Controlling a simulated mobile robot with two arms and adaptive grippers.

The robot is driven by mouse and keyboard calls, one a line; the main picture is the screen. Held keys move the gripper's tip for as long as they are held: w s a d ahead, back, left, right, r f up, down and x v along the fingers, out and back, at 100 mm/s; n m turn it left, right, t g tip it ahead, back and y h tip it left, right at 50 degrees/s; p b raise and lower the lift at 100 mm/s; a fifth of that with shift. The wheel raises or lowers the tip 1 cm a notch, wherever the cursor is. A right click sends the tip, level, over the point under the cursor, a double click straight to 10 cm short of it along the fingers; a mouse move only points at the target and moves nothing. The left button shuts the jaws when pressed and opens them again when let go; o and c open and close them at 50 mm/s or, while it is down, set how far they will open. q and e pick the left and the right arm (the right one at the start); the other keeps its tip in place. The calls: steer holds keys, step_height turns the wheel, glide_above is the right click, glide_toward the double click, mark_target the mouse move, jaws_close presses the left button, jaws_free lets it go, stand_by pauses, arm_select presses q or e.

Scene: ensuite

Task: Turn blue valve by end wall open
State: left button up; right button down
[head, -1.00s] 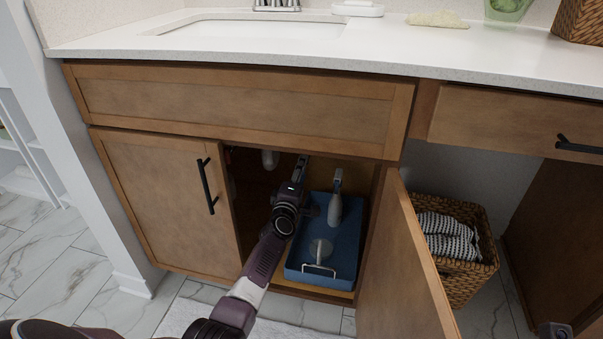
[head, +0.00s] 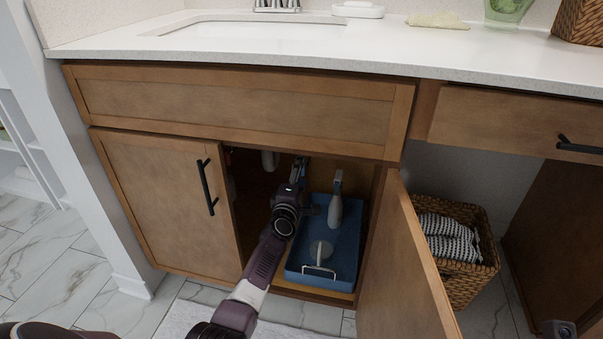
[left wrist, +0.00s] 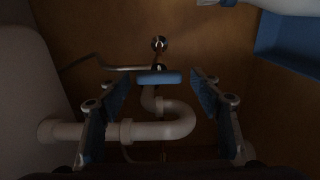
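In the left wrist view a blue valve handle (left wrist: 159,77) lies level, as a short bar, in front of the cabinet's back panel. It sits by a thin metal pipe, above a white drain trap. My left gripper (left wrist: 161,81) is open, with one finger to each side of the handle and a gap on both sides. In the head view my left gripper (head: 299,172) reaches into the open cabinet under the sink, and the valve is hidden there. Only a small dark part of my right arm shows at the bottom right corner of the head view.
A blue tray (head: 345,268) with a spray bottle (head: 336,205) stands right of my left arm in the cabinet. The open door (head: 408,265) stands farther right, beside a wicker basket (head: 468,285). The left door (head: 165,205) is shut. White pipes (left wrist: 185,122) run below the valve.

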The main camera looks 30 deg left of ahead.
stand_by(0.3)
arm_select(q)
steer(key=v, duration=1.2)
